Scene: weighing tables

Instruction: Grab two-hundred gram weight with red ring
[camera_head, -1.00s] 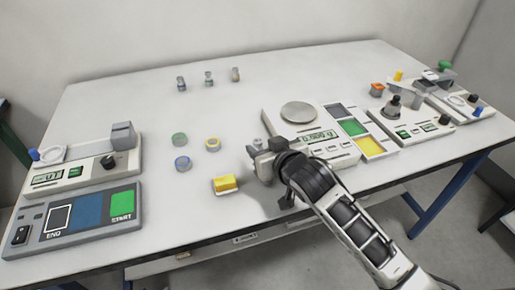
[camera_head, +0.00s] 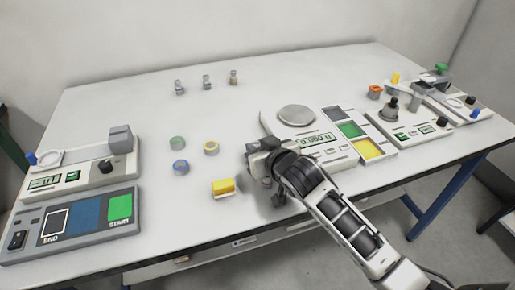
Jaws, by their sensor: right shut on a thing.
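My right gripper (camera_head: 260,156) is low over the table, left of the scale with the round pan. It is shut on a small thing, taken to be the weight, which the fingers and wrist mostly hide. No red ring can be made out on it. Green (camera_head: 177,143), yellow (camera_head: 211,148) and blue (camera_head: 180,167) ringed pieces stand to its left, apart from it. Three small metal weights stand in a row at the back: left (camera_head: 179,88), middle (camera_head: 206,82) and a browner right one (camera_head: 233,77). My left gripper is not in view.
A yellow block (camera_head: 223,187) sits just left of the gripper. The scale (camera_head: 335,153) and coloured panel (camera_head: 367,148) are close on its right. More devices, one a balance (camera_head: 405,132), fill the right end. A START/END panel (camera_head: 88,222) is at left.

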